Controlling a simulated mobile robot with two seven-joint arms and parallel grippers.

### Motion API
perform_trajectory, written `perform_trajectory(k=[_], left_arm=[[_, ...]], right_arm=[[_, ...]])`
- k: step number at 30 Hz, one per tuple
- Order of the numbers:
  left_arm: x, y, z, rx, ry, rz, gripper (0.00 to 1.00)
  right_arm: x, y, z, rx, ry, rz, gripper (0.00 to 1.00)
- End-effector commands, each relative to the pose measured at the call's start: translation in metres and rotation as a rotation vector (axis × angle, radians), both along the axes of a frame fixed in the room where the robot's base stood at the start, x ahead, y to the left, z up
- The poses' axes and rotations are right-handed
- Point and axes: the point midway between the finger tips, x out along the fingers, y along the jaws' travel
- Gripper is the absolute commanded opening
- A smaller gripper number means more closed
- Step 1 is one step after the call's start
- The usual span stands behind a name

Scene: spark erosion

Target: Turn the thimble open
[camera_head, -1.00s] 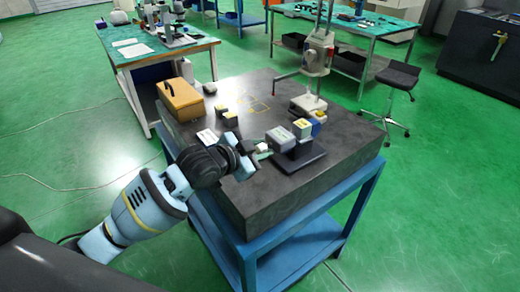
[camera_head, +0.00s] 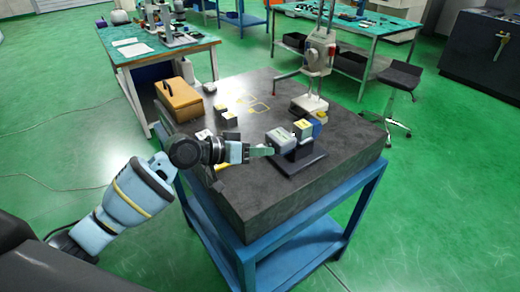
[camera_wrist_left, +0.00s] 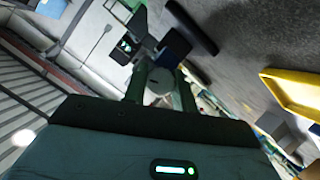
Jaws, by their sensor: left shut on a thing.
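My left gripper (camera_head: 264,151) reaches in from the left, with its fingers at the left side of a grey instrument body (camera_head: 282,139) on a dark stand (camera_head: 308,160). In the left wrist view the fingers (camera_wrist_left: 157,90) are closed around a small silvery round end, the thimble (camera_wrist_left: 158,84). The thimble is hidden behind the fingers in the head view. Beyond it in the wrist view are a dark block (camera_wrist_left: 174,45) and a small lit display (camera_wrist_left: 127,45). How far the thimble is turned cannot be told. My right gripper is not in view.
The dark stone slab (camera_head: 240,195) rests on a blue frame. An orange-yellow case (camera_head: 180,99), small blocks (camera_head: 226,117) and a tall measuring stand (camera_head: 318,60) stand on it. Small yellow-topped blocks (camera_head: 303,128) sit right beside the instrument. The slab's front is clear.

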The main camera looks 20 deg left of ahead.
Motion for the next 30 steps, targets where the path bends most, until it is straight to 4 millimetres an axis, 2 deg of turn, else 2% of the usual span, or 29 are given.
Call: perform_trajectory(k=[3,30], left_arm=[[0.000,0.000,-0.006,-0.089,0.076,0.000,0.04],[0.000,-0.001,-0.005,-0.731,0.577,-0.002,0.04]], right_arm=[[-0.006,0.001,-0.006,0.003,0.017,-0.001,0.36],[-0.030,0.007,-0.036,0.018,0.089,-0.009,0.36]])
